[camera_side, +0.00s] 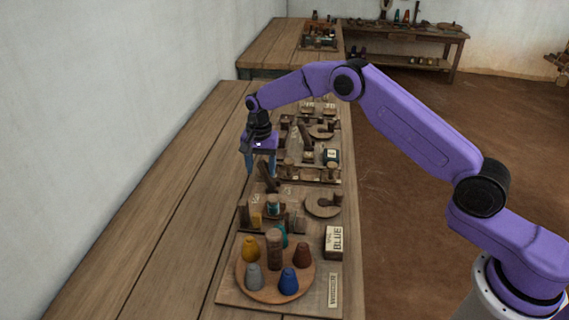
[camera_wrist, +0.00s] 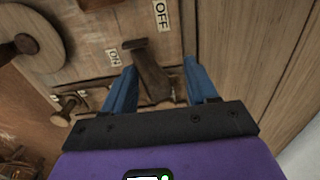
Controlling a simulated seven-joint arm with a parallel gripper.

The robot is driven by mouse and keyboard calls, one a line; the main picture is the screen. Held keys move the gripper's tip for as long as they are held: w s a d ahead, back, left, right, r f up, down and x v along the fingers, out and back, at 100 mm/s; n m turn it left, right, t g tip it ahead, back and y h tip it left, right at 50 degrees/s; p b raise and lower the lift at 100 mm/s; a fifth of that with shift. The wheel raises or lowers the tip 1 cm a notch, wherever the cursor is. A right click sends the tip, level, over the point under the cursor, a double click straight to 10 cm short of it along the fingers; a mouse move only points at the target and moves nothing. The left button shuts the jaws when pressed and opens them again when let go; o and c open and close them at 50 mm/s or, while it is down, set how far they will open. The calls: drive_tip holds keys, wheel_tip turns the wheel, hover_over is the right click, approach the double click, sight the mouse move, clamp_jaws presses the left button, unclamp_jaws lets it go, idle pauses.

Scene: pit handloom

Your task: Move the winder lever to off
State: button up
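The winder lever is a dark brown wooden bar; in the wrist view the lever (camera_wrist: 147,68) stands up from the board between an ON label (camera_wrist: 113,57) and an OFF label (camera_wrist: 161,16). In the side view the lever (camera_side: 266,178) leans toward the upper left, just under my gripper (camera_side: 261,172). My gripper (camera_wrist: 159,68) is open, with its blue fingers on either side of the lever. The left finger in the wrist view is closer to it. Whether either finger touches the lever cannot be told.
A round wooden disc (camera_wrist: 30,35) lies beside the lever. Another crowded board (camera_side: 325,178) lies behind. The bench (camera_side: 165,230) is clear to the left.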

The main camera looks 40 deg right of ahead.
drive_tip(key=shift+a, duration=0.2)
drive_tip(key=shift+d+r, duration=0.2)
drive_tip(key=shift+r, duration=3.1)
drive_tip(key=shift+s+a+r, duration=0.25)
drive_tip(key=s+a+r+n, duration=0.1)
drive_tip(key=s+r+n, duration=0.25)
drive_tip(key=s, duration=0.45)
drive_tip(key=s+a+r+n, duration=0.1)
drive_tip(key=s+r+n, duration=0.25)
drive_tip(key=s, duration=0.35)
drive_tip(key=s+a+r+n, duration=0.2)
drive_tip(key=s+n, duration=0.2)
drive_tip(key=s, duration=0.4)
drive_tip(key=s+d+n, duration=0.5)
drive_tip(key=s+d, duration=0.1)
drive_tip(key=s, duration=0.5)
drive_tip(key=s+d+f+n, duration=0.1)
drive_tip(key=s+d+n, duration=0.4)
drive_tip(key=s, duration=0.7)
drive_tip(key=shift+s+d+n, duration=0.15)
drive_tip(key=shift+d+n, duration=0.15)
drive_tip(key=shift+d, duration=0.25)
